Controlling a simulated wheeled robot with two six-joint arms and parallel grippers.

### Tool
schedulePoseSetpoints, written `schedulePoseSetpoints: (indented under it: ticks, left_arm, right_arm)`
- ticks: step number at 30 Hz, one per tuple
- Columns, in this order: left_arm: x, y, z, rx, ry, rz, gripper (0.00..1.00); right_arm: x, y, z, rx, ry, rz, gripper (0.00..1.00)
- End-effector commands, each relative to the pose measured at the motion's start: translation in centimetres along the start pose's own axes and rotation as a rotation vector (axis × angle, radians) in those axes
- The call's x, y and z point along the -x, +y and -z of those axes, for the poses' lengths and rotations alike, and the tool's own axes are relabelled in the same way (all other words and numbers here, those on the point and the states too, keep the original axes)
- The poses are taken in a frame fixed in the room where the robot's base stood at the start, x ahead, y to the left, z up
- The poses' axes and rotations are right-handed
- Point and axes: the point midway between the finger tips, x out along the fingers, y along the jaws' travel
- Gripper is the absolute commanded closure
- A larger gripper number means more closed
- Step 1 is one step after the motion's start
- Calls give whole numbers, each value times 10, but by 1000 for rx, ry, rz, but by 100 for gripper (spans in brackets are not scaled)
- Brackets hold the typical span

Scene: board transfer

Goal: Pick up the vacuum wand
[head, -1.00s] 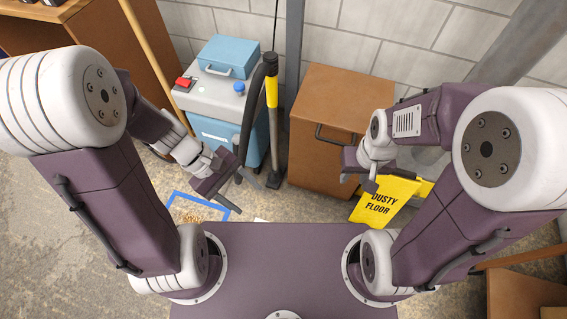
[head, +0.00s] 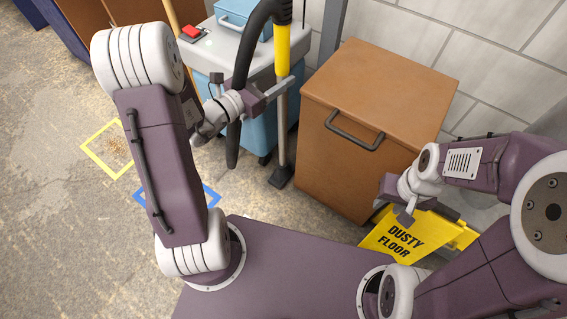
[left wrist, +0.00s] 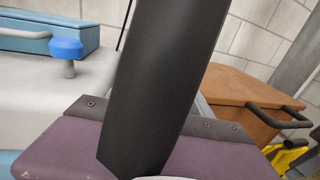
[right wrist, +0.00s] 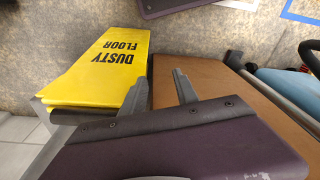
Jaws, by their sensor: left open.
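The vacuum wand stands upright beside the grey-and-blue vacuum machine (head: 229,45). It has a yellow section (head: 282,48), a grey tube and a dark floor head (head: 281,178), with a black hose (head: 241,80) curving from its top. My left gripper (head: 278,88) is open at the wand, just below the yellow section; whether its fingers touch the tube is hidden. In the left wrist view a thick black tube (left wrist: 158,80), apparently the hose, crosses in front of the gripper and hides its fingers. My right gripper (right wrist: 163,78) is open and empty, near the yellow sign.
A brown cabinet (head: 350,165) with a dark handle stands right of the wand. A yellow "DUSTY FLOOR" sign (head: 405,238) stands in front of it. Yellow (head: 88,148) and blue (head: 212,193) outlined squares mark the floor at left, where there is free room.

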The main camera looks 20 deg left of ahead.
Motion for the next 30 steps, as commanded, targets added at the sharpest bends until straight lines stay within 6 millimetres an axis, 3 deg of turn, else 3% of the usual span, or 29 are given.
schedulePoseSetpoints:
  ticks: [2, 7, 10, 18, 24, 25, 30]
  left_arm:
    - [-3, 0, 1, -2, 0, 1, 41]
    - [-33, -2, 8, -4, -3, 5, 41]
    - [-47, -1, 4, -3, -1, 3, 41]
    - [-52, 0, 1, 0, 1, 1, 41]
    - [-52, 0, 2, 0, 2, 1, 96]
    - [-52, 0, 2, 0, 2, 1, 100]
    - [-52, 0, 1, -1, -1, 1, 100]
  right_arm:
    - [-3, 0, 0, 0, 0, 0, 64]
    - [-29, 1, -3, 0, 0, 0, 64]
    - [-31, 1, -3, 0, 0, 0, 64]
    - [-30, 1, -3, 0, 0, 0, 64]
    - [-30, 1, -3, 0, 0, 0, 64]
    - [-30, 1, -3, 0, 0, 0, 64]
    - [-30, 1, -3, 0, 0, 0, 64]
